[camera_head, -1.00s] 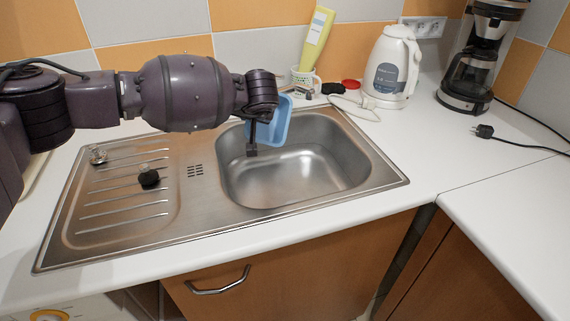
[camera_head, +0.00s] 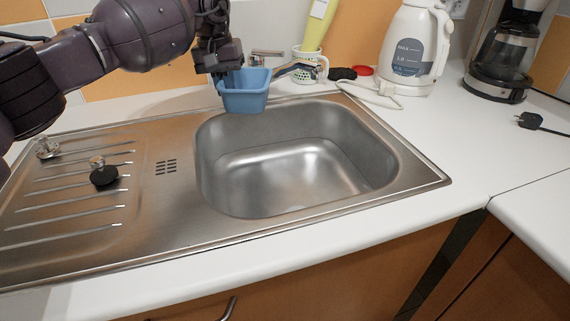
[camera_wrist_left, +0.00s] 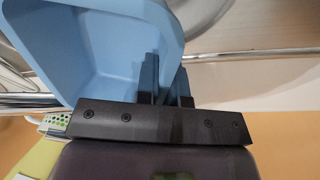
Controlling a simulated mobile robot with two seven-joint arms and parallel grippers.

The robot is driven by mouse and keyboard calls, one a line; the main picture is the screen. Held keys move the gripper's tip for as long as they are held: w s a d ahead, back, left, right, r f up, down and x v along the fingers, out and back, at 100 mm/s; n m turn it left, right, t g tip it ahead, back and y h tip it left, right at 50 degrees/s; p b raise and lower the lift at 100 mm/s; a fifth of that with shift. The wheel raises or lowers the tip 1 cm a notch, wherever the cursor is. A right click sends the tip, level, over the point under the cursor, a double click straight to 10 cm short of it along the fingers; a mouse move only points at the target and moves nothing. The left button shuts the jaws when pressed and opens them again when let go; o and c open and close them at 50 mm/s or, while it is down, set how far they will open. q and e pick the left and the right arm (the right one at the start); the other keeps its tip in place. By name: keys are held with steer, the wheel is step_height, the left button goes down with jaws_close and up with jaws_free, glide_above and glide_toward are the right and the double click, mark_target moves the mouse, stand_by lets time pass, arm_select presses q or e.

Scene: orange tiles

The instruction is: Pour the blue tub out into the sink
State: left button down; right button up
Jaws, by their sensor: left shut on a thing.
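The blue tub (camera_head: 246,98) hangs upright over the back left rim of the steel sink (camera_head: 300,160) in the head view. My left gripper (camera_head: 219,84) is shut on the tub's left side wall. In the left wrist view the tub (camera_wrist_left: 95,45) fills the upper left, and the fingers (camera_wrist_left: 165,85) pinch its wall. The part of the tub's inside that shows there looks empty. The sink bowl looks empty. My right gripper is in neither view.
A tap (camera_head: 292,70) stands behind the tub. A mug (camera_head: 311,64) with a yellow bottle (camera_head: 318,22), a white kettle (camera_head: 408,48) and a coffee maker (camera_head: 505,50) line the back.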

arm_select(q)
steer(key=shift+w+r, duration=0.1)
steer(key=shift+s+r, duration=0.2)
steer(key=shift+r, duration=0.15)
steer(key=shift+w+r, duration=0.15)
steer(key=shift+r, duration=2.1)
